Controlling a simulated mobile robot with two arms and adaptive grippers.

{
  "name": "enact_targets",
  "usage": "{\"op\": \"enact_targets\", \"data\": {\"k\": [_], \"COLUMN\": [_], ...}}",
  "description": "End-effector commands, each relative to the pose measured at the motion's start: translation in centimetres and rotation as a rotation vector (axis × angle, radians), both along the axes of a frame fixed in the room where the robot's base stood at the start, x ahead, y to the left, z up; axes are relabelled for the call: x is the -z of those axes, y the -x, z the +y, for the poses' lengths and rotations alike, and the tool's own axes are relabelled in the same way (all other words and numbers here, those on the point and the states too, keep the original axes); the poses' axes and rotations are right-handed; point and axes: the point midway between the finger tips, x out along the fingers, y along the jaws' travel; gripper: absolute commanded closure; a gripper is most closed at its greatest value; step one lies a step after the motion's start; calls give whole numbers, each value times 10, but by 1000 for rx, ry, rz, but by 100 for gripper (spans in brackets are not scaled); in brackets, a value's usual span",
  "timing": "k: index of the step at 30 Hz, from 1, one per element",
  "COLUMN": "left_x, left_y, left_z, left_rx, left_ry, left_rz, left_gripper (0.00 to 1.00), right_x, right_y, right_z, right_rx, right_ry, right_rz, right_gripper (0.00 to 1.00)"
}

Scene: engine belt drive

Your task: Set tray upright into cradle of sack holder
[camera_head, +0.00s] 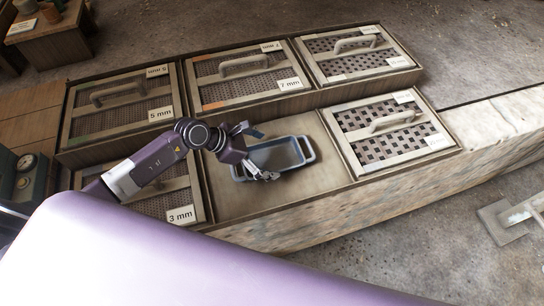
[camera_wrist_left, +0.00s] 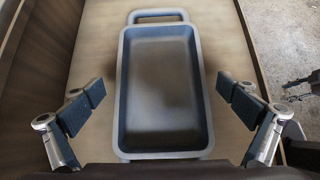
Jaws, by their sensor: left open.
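The tray (camera_head: 281,154) is a blue-grey rectangular pan with a loop handle at each end. It lies flat and empty in an open wooden compartment in the head view. In the left wrist view the tray (camera_wrist_left: 160,85) fills the middle, its long side running away from me. My left gripper (camera_head: 262,152) is over the tray; in the wrist view its open fingers (camera_wrist_left: 165,108) stand on either side of the tray, apart from its long walls. The near handle is partly hidden by the gripper's body. I cannot make out a sack holder or its cradle.
Framed mesh sieves with handles surround the compartment, including a 7 mm sieve (camera_head: 245,75) behind, a checkered sieve (camera_head: 390,131) at right and a 3 mm sieve (camera_head: 160,203) at left. A metal plate (camera_head: 515,217) lies on the floor at right. Bare floor is open behind.

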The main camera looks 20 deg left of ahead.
Motion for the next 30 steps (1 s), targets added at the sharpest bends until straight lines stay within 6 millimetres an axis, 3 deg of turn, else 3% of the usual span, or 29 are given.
{"op": "enact_targets", "data": {"k": [8, 23, 30], "left_x": [3, 3, 1], "left_y": [-1, -2, -2], "left_z": [-2, -2, -2], "left_rx": [1, 0, 1], "left_ry": [-2, -1, -1], "left_rz": [-1, -1, -2], "left_gripper": [0, 53, 53], "right_x": [0, 0, 0], "right_y": [3, 4, 4], "right_z": [-6, -5, -3], "right_rx": [-1, 0, 0], "right_ry": [6, 6, 3], "right_rz": [5, 6, 5], "right_gripper": [60, 60, 60]}}
